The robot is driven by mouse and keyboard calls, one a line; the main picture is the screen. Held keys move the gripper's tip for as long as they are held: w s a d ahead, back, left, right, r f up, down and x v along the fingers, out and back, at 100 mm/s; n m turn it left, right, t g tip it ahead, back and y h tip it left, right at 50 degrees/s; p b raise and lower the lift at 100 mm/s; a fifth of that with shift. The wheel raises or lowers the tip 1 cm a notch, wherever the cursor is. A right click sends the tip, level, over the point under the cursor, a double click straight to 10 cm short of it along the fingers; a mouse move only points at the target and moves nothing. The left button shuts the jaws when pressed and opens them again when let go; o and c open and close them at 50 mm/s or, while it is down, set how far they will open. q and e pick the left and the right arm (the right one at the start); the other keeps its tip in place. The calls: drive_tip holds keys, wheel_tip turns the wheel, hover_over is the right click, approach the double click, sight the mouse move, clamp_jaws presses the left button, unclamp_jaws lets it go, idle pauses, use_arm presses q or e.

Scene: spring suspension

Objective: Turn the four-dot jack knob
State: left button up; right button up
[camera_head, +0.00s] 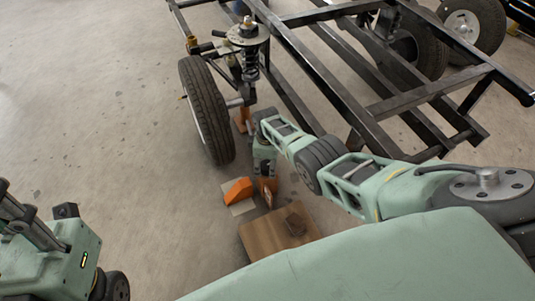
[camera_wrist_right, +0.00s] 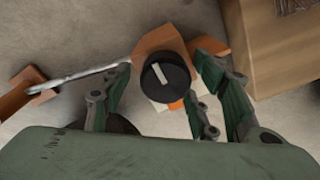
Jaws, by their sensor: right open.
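A round black knob (camera_wrist_right: 166,80) with a pale bar mark sits on an orange jack (camera_wrist_right: 160,44) in the right wrist view. No dots can be made out on it. My right gripper (camera_wrist_right: 161,72) is open, with a green finger on each side of the knob; contact cannot be told. In the head view, my right gripper (camera_head: 263,168) points down over orange parts (camera_head: 268,187) beside the wooden box, and it hides the knob. My left arm (camera_head: 45,258) shows at the lower left, but its fingers do not show.
A silver rod (camera_wrist_right: 80,77) runs left from the jack to another orange piece (camera_wrist_right: 20,92). An orange wedge (camera_head: 238,190) lies beside my right gripper. A wooden box (camera_head: 262,237) stands close by. A tyre (camera_head: 207,105) and black frame (camera_head: 300,75) stand beyond. Floor at left is clear.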

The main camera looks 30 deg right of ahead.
sight(267, 164)
wheel_tip(267, 164, up, 12)
drive_tip(key=shift+f, duration=0.2)
idle(0.4)
idle(0.5)
